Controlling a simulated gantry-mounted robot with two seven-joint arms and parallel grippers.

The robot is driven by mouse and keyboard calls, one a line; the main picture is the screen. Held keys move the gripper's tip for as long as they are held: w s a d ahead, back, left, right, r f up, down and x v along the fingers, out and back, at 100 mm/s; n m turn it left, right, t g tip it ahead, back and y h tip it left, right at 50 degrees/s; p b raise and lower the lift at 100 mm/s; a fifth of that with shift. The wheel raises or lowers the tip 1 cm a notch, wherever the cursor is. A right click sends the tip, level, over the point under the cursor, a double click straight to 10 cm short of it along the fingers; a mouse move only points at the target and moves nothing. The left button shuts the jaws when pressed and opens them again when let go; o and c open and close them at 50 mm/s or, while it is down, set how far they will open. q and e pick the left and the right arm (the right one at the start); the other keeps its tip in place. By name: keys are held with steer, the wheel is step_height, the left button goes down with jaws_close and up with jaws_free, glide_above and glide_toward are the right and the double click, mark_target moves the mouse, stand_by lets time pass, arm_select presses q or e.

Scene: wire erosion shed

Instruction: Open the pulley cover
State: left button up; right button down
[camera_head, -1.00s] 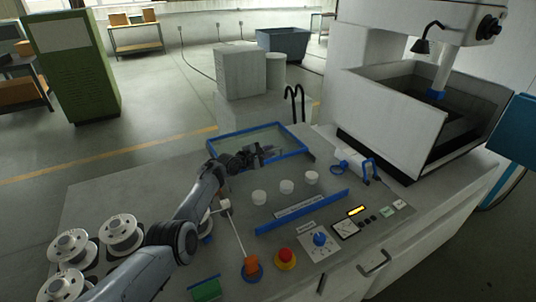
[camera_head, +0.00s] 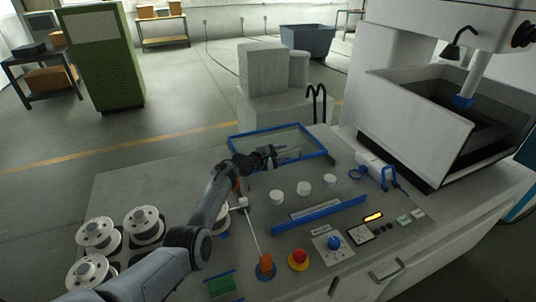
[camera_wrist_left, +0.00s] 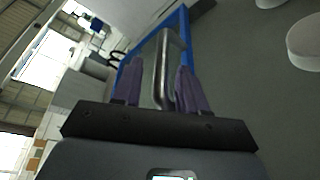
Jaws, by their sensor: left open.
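The pulley cover (camera_head: 290,138) is a clear pane in a blue frame, lying flat and closed on the machine's grey top. Its blue edge also shows in the left wrist view (camera_wrist_left: 186,38). A bent metal handle (camera_wrist_left: 160,72) stands up from it. My left gripper (camera_head: 281,151) is over the cover's near side. In the left wrist view its two purple fingers (camera_wrist_left: 156,88) are apart, one on each side of the handle, with a visible gap to it. What lies under the pane is not clear. My right gripper is not in view.
Three white round knobs (camera_head: 303,188) and a blue strip (camera_head: 318,212) are on the top in front of the cover. Several white spools (camera_head: 143,224) stand at left. A red button (camera_head: 299,257) is near the front. A white machine tank (camera_head: 420,117) rises at right.

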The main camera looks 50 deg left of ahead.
arm_select(q)
steer(key=p+v, duration=0.2)
steer(key=v, duration=0.6)
steer(key=shift+s+r, duration=0.1)
stand_by(0.3)
